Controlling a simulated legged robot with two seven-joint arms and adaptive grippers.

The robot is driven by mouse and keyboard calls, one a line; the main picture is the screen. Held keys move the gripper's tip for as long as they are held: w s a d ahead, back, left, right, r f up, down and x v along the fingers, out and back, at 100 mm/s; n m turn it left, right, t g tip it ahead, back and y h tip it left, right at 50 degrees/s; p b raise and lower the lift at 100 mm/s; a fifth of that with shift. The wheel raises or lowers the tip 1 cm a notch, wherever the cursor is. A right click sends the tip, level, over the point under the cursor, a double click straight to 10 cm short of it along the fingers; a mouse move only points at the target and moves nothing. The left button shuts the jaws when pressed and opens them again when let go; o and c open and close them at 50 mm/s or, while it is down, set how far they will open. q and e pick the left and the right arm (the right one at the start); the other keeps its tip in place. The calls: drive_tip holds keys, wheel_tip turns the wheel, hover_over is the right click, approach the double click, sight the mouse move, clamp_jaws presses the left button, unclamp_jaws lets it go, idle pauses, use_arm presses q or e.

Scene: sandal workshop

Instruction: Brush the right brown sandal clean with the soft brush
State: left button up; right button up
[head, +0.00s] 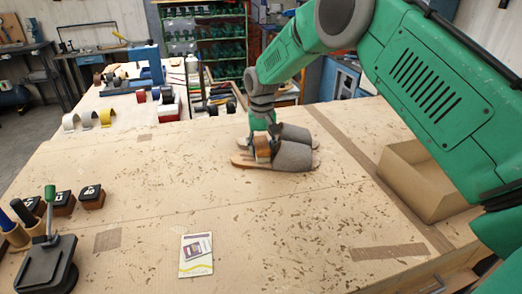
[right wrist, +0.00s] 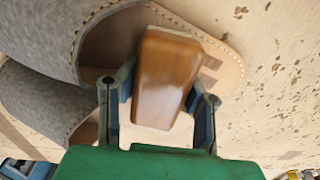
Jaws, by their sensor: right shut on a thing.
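A pair of sandals with tan-brown soles and grey felt uppers lies side by side at the middle of the table. The nearer sandal (head: 293,157) has its open sole end to the left; the farther one (head: 294,133) is partly hidden. My right gripper (head: 262,141) is shut on the brush, a wooden brown block (head: 262,153), over the nearer sandal's sole, beside the upper's opening. In the right wrist view the brush (right wrist: 168,75) sits between the fingers over the stitched sole. Its bristles are hidden, so contact cannot be told. My left gripper is not in view.
An open cardboard box (head: 425,182) stands at the right. A card (head: 196,254) lies near the front. Small dark blocks (head: 62,203) and a black stand with a green knob (head: 45,262) are at the left.

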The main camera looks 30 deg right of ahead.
drive_tip(key=shift+p, duration=0.35)
idle(0.3)
drive_tip(key=shift+s, duration=0.1)
drive_tip(key=shift+s+a+f+p, duration=0.1)
drive_tip(key=shift+s+a+p, duration=0.6)
drive_tip(key=shift+s, duration=0.3)
idle(0.3)
drive_tip(key=shift+w, duration=0.1)
drive_tip(key=shift+w+d, duration=0.7)
drive_tip(key=shift+w, duration=0.3)
